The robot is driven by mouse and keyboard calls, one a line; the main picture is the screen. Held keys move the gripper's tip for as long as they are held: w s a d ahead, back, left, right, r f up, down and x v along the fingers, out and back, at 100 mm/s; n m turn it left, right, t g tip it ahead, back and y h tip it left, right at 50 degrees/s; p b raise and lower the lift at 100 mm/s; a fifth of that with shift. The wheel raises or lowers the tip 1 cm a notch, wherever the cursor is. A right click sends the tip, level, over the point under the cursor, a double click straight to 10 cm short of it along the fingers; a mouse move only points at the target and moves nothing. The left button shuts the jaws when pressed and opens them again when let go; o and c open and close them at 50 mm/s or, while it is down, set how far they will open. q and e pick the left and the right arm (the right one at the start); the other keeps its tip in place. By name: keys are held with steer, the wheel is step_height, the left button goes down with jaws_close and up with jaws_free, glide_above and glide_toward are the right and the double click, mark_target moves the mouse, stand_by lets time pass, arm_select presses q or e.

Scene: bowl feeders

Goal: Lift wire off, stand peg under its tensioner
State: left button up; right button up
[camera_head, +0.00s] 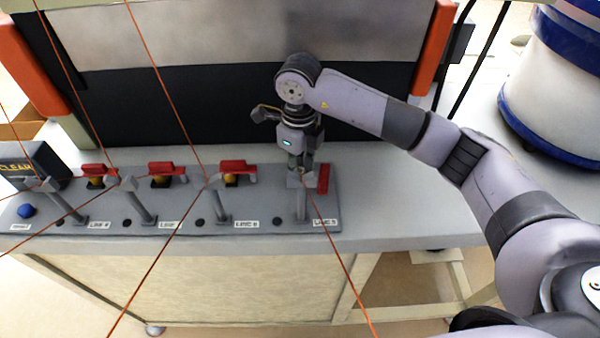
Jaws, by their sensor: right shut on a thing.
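My right gripper (298,165) points down and is shut at the head of the rightmost grey post (301,205). An orange wire (343,262) runs from the fingertips down to the right; no part of it shows above the gripper. The fingers hide its end and whether it still touches the post head. A red tensioner lever (323,179) lies just right of the fingers, turned lengthwise, unlike the others. I cannot make out a loose peg; the gripper covers part of this station. My left gripper is out of view.
Several more posts (143,207) stand left on the grey panel (180,224), with taut orange wires crossing above. Their red levers (237,166) lie crosswise over yellow pieces. A blue button (26,211) is at the left end. A white-and-blue bowl feeder (555,90) stands at right.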

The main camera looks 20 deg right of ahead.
jaws_close()
steer(key=shift+r, duration=0.1)
